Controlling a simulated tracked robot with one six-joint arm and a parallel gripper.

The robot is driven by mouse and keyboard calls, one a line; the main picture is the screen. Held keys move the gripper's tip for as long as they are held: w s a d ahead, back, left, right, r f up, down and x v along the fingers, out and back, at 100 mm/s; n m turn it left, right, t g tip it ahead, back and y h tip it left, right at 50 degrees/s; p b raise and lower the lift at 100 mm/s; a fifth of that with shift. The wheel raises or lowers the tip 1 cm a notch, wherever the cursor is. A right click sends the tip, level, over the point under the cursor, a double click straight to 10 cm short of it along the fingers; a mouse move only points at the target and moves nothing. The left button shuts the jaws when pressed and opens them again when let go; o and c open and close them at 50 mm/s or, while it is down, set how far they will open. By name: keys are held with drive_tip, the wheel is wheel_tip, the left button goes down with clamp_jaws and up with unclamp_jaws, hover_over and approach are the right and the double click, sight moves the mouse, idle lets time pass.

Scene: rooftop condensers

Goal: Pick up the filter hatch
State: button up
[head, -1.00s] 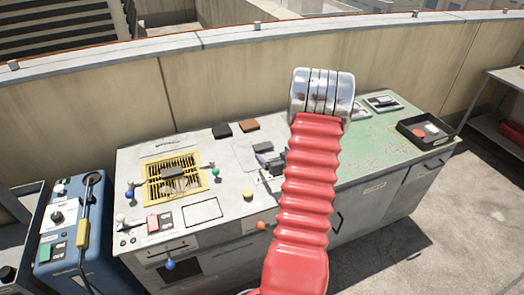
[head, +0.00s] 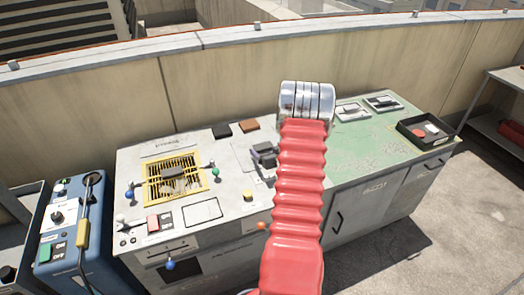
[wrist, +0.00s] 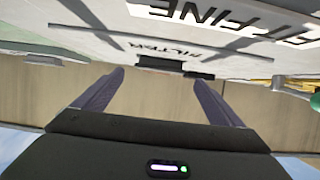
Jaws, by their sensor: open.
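The filter hatch is hard to single out. A pale, grey-lined panel (head: 242,158) on the bench, just left of my arm, is its likeliest place, and dark parts near my gripper partly cover it. In the wrist view, an upside-down FILTER label (wrist: 165,49) lies on the same pale top, with grey lines around it. My gripper (head: 265,155) is low over the panel, its shape partly merged with the dark parts there. In the wrist view, its two purple-grey fingers (wrist: 158,92) stand wide apart with nothing between them. Contact with the bench cannot be told.
Left of the panel are a yellow grille (head: 150,185) with a dark bar and a green knob (head: 215,173). A black block (head: 222,131) and a brown block (head: 249,125) lie at the back edge. A black tray (head: 440,142) sits far right. A concrete wall stands behind.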

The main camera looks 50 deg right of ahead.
sight(263, 146)
drive_tip(key=shift+x, duration=2.2)
drive_tip(key=shift+f, duration=0.15)
drive_tip(key=shift+c, duration=0.3)
drive_tip(key=c, duration=1.4)
